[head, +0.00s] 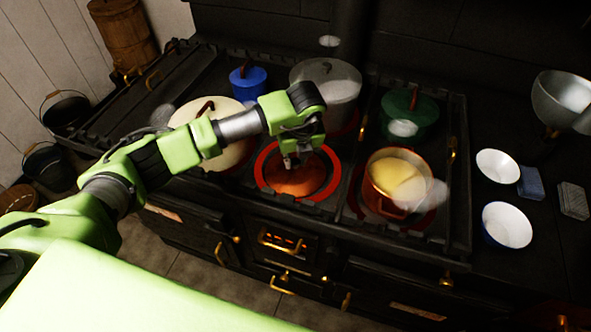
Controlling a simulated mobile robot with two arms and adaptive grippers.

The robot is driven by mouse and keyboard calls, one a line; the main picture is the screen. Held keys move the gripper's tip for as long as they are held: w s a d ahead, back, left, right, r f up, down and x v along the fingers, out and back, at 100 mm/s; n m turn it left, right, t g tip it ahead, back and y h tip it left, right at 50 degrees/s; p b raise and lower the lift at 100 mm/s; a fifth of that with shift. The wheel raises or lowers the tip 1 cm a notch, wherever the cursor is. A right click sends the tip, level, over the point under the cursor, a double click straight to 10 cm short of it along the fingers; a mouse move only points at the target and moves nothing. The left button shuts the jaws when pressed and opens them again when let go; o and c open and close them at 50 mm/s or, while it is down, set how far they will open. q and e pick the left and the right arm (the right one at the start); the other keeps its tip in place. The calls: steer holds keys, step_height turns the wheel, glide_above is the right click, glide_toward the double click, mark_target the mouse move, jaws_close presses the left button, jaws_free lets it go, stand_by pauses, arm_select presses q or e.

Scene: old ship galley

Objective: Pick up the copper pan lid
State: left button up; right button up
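A copper-coloured round piece that looks like the copper pan lid (296,184) lies on the front middle burner, inside a glowing red ring. My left gripper (297,160) points down right over its back part and hides some of it. Whether the fingers touch the lid, and whether they are open or shut, I cannot tell. An open copper pan (378,199) with yellow contents stands to the right of the lid, with steam at its front right. My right gripper is not in view.
A cream pot (228,160), a blue pot (247,86), a grey pot (341,82) and a green pot (409,105) stand on the stove around the lid. White bowls (508,224) sit on the right counter. A rail edges the stove front.

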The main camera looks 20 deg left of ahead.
arm_select(q)
jaws_close()
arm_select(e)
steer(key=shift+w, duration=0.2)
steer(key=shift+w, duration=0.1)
arm_select(q)
steer(key=shift+r, duration=0.15)
